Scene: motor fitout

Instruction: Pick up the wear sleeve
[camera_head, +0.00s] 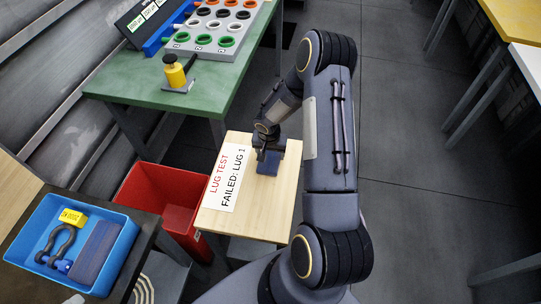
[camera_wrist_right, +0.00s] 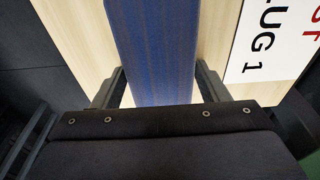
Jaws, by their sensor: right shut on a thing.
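The wear sleeve appears to be the dark blue, woven-looking strip (camera_wrist_right: 153,45) in the right wrist view. It lies between the two fingers of my right gripper (camera_wrist_right: 160,88), which is shut on it. In the head view the dark blue piece (camera_head: 267,169) shows at my right gripper (camera_head: 265,153), over the small wooden table (camera_head: 263,218). The gripper and wrist partly cover it, and I cannot tell whether it touches the tabletop. My left gripper is not in view.
A white "LUG TEST FAILED: LUG 1" card (camera_head: 229,178) lies on the wooden table. Left of it stands a red bin (camera_head: 142,190). A blue tray (camera_head: 38,219) holds a shackle (camera_head: 55,245), a yellow tag and a dark blue-grey piece (camera_head: 97,250). A green bench (camera_head: 130,82) stands behind.

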